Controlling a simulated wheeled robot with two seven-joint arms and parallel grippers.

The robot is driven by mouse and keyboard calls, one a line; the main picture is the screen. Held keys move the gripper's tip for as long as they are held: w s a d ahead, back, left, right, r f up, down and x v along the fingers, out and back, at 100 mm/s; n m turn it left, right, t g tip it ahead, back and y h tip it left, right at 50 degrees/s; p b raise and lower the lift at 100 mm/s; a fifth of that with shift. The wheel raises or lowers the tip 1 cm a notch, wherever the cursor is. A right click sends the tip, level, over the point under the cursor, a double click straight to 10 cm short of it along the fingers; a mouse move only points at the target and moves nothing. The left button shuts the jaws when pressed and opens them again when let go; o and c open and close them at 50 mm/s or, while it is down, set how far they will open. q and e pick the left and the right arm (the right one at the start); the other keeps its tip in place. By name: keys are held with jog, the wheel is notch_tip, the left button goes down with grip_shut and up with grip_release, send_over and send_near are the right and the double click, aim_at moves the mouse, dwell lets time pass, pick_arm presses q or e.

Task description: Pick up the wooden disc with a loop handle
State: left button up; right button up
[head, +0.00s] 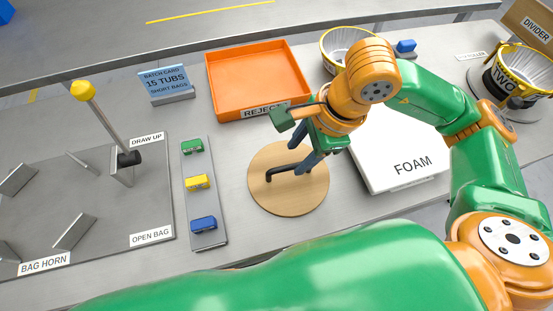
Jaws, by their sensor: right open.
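The round wooden disc (273,197) lies flat on the grey table near the middle of the head view. Its black loop handle (273,175) stands up from the disc's top. My right gripper (303,165) reaches in from the upper right, with its dark fingers pointing down over the disc at the right end of the handle. Its jaws are open, and I cannot tell whether a finger touches the handle. The gripper and wrist cover part of the disc's upper right edge. My left gripper is not in view.
An orange REJECT tray (255,112) stands behind the disc. A white FOAM box (391,172) is close on the right. A strip with green, yellow and blue blocks (209,237) lies left, beside the bag horn plate (95,222).

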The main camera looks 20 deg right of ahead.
aim_at(291, 166)
jog(key=shift+w+f, duration=0.1)
jog(key=shift+f, duration=0.1)
jog(key=x, duration=0.6)
jog(key=shift+f+p, duration=0.25)
jog(key=shift+p, duration=0.1)
grip_shut()
